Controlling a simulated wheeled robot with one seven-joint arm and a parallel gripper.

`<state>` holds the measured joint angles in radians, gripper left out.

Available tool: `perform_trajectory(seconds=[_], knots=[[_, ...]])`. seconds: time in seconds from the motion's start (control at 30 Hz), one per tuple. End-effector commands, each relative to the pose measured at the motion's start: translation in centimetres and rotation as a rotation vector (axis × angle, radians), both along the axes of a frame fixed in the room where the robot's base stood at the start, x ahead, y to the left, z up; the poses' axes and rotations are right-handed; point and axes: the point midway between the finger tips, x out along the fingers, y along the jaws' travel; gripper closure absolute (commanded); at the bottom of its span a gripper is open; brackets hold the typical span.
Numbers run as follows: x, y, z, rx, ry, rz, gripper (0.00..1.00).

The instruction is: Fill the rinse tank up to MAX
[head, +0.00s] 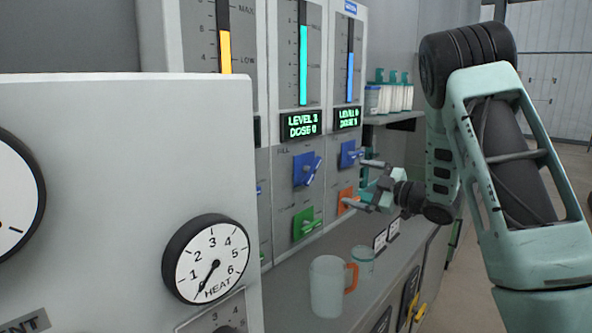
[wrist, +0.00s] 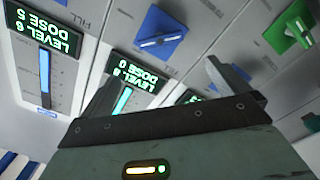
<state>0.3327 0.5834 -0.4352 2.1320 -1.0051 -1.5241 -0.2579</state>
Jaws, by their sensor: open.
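The wall panel holds side-by-side tank gauges: yellow (head: 226,52), cyan (head: 303,65) and blue (head: 350,90). The right column has a blue label (head: 351,7) on top, too small to read. Its display (head: 348,118) shows in the wrist view (wrist: 47,28) upside down, seemingly LEVEL 6, DOSE 5. The blue bar stands below the top of its scale. Below are a blue valve handle (head: 350,153) marked FILL and an orange handle (head: 347,200). My gripper (head: 361,183) is open and empty, close in front of these handles; contact cannot be told.
The middle column has a blue handle (head: 306,169) and a green handle (head: 305,223). An orange-handled jug (head: 327,287) and a clear cup (head: 363,261) stand on the ledge below. A grey box with a heat dial (head: 207,259) blocks the left foreground. Bottles (head: 390,97) stand on a shelf behind.

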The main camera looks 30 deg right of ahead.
Motion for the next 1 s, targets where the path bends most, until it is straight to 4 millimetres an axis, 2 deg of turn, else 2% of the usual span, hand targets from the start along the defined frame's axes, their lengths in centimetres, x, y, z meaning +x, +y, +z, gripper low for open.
perform_trajectory(seconds=[0.7, 0.83, 1.0], knots=[[13.1, 5.0, 0.2, 0.0, -0.001, 0.005, 0.0], [14.6, 5.4, 0.2, 0.0, -0.001, 0.003, 0.0], [15.5, 5.8, 0.0, 0.002, 0.001, 0.003, 0.0]])
